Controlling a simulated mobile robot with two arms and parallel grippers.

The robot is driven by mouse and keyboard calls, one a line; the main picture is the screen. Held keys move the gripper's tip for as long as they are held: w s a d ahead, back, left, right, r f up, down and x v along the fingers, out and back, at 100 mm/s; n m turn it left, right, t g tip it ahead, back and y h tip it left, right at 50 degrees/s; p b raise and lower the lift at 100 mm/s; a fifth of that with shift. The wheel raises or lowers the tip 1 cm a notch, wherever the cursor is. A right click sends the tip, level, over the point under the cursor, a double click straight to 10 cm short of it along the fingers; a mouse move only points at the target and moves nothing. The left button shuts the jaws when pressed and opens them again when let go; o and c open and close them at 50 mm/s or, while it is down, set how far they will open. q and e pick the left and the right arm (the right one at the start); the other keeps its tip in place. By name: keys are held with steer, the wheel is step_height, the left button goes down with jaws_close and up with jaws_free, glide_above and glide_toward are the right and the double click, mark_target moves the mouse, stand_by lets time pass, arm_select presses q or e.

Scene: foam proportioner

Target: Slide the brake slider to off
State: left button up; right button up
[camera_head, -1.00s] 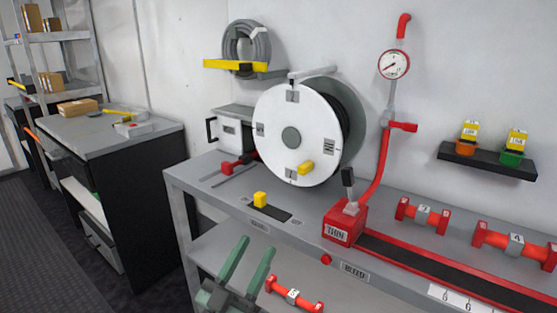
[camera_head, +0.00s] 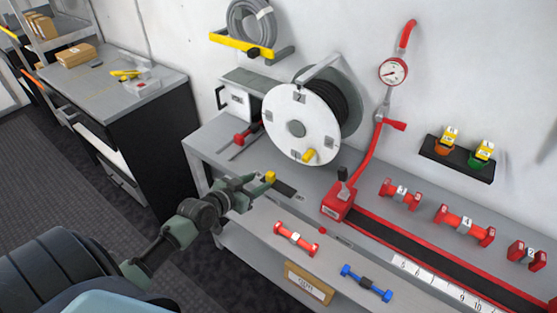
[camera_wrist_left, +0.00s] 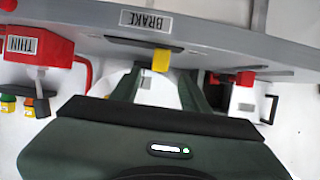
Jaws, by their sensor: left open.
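The brake slider is a small yellow knob (camera_head: 271,176) at the left end of a short dark slot (camera_head: 286,189) on the grey bench top. In the left wrist view, which is upside down, the yellow knob (camera_wrist_left: 161,59) shows near a label reading BRAKE (camera_wrist_left: 146,20). My left gripper (camera_head: 257,184) is open, its green fingers reaching toward the knob from the front left. In the wrist view the knob appears between and just beyond the two fingertips; I cannot tell whether they touch it. My right gripper is not in view.
A white hose reel (camera_head: 297,128) stands behind the slot. A red box with a lever (camera_head: 338,203) is to its right. A lower shelf holds a red coupling (camera_head: 297,239) and a blue one (camera_head: 366,283). A red pipe with a gauge (camera_head: 394,71) rises behind.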

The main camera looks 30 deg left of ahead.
mark_target(268, 177)
arm_select(q)
steer(key=shift+x, duration=3.9)
jaws_close()
